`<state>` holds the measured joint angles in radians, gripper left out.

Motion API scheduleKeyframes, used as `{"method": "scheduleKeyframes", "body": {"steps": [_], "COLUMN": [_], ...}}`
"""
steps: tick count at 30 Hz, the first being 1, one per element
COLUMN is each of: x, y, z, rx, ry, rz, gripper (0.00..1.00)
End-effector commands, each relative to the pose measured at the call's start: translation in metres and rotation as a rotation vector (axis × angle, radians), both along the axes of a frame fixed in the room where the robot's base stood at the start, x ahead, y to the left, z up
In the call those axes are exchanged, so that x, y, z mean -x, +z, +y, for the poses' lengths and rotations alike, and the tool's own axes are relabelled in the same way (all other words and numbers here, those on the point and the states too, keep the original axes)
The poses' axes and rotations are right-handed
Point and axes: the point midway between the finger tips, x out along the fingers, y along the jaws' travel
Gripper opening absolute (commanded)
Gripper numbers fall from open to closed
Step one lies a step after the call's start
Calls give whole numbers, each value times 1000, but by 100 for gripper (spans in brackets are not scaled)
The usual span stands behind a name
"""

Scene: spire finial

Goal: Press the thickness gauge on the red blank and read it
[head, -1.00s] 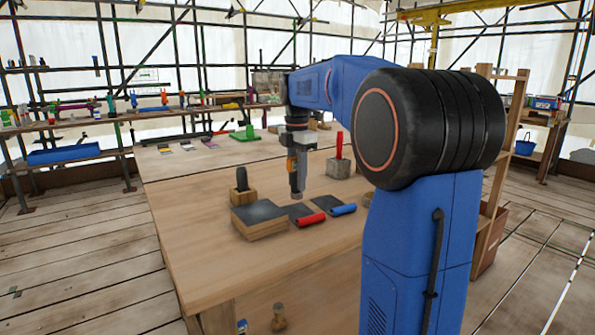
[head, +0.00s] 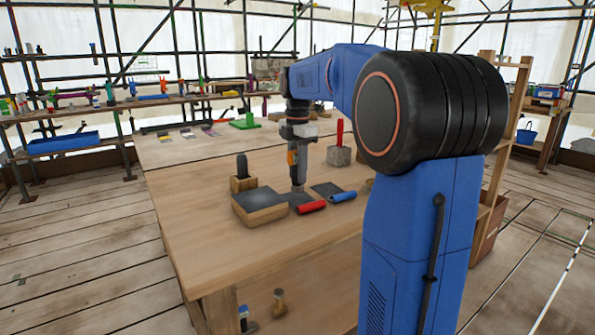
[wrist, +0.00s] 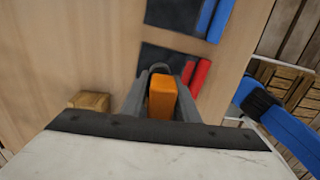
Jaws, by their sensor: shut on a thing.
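The red blank is a dark flat sheet with a red roll (head: 312,207) along its near edge, lying on the wooden bench. Its red edge also shows in the wrist view (wrist: 200,77). My gripper (head: 297,150) is shut on the thickness gauge, a grey and orange tool held upright. The gauge's orange body (wrist: 162,98) sits between the fingers in the wrist view. Its lower end (head: 298,185) is over the dark sheet of the red blank. Whether it touches the sheet I cannot tell. No reading shows.
A similar dark sheet with a blue roll (head: 342,196) lies just right. A wooden block with a dark top (head: 260,203) stands left, near a dark-handled tool in a wooden holder (head: 241,180). A grey block (head: 339,155) holds a red upright piece behind. The bench front is clear.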

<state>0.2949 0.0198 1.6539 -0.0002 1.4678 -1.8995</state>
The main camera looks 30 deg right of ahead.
Motion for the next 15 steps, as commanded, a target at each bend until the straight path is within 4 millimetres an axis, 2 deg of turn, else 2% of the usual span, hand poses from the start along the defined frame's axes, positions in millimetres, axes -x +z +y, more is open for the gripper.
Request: {"method": "scheduleKeyframes", "body": {"steps": [15], "x": [0], "y": [-12], "z": [0], "rx": [0], "ry": [0], "rz": [0], "gripper": [0]}}
